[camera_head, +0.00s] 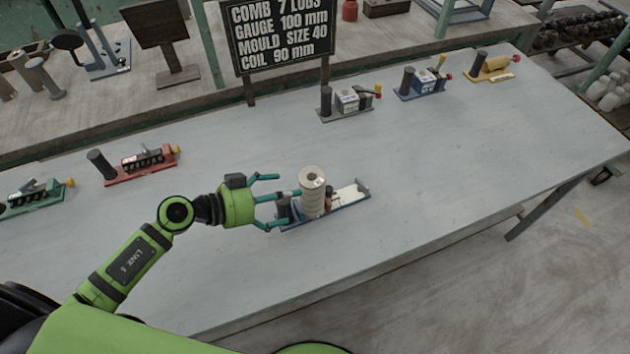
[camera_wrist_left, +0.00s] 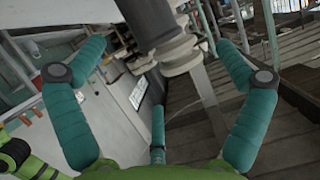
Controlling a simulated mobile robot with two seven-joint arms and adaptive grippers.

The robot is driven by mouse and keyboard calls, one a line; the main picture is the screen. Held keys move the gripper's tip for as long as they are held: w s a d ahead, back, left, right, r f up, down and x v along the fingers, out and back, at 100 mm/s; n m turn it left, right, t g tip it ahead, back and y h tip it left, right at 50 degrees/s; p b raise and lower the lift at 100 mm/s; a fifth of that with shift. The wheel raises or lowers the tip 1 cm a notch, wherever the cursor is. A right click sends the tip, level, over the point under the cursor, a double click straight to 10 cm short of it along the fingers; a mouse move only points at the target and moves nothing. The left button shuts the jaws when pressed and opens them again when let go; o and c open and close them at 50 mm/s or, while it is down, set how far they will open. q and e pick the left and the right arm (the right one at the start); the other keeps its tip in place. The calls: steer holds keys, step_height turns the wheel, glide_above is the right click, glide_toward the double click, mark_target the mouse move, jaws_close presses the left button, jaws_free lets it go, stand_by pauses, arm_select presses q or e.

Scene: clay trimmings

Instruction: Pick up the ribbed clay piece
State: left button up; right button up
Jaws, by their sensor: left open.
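The ribbed clay piece (camera_head: 312,190) is a pale, upright ringed cylinder with a hole in its top. It stands at a blue-based stand (camera_head: 349,199) on the grey table; its foot is partly hidden. My left gripper (camera_head: 283,202), with teal fingers, is open just left of the piece, its fingers reaching toward it. In the left wrist view, a grey ringed form (camera_wrist_left: 183,57), seemingly the piece, shows beyond and between the spread fingers of the gripper (camera_wrist_left: 163,46). I cannot tell whether any finger touches it. My right gripper is not in view.
A red stand (camera_head: 145,165) and a green stand (camera_head: 35,196) lie to the left. Grey (camera_head: 347,104), blue (camera_head: 424,82) and yellow (camera_head: 493,66) stands lie along the far right. A dark lettered sign (camera_head: 278,38) stands behind. The table's front right is clear.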

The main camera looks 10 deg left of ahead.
mark_target(303, 196)
arm_select(q)
steer(key=shift+d+f, duration=0.1)
steer(key=shift+f, duration=0.3)
steer(key=shift+w+d+f+g, duration=0.15)
steer(key=shift+w+d+g, duration=0.1)
steer(key=shift+g, duration=0.15)
steer(key=x, duration=0.5)
steer(key=shift+w+f+p, duration=0.15)
steer(key=shift+p, duration=0.2)
steer(key=shift+w+d+f, duration=0.1)
steer(key=shift+d, duration=0.05)
steer(key=c, duration=1.6)
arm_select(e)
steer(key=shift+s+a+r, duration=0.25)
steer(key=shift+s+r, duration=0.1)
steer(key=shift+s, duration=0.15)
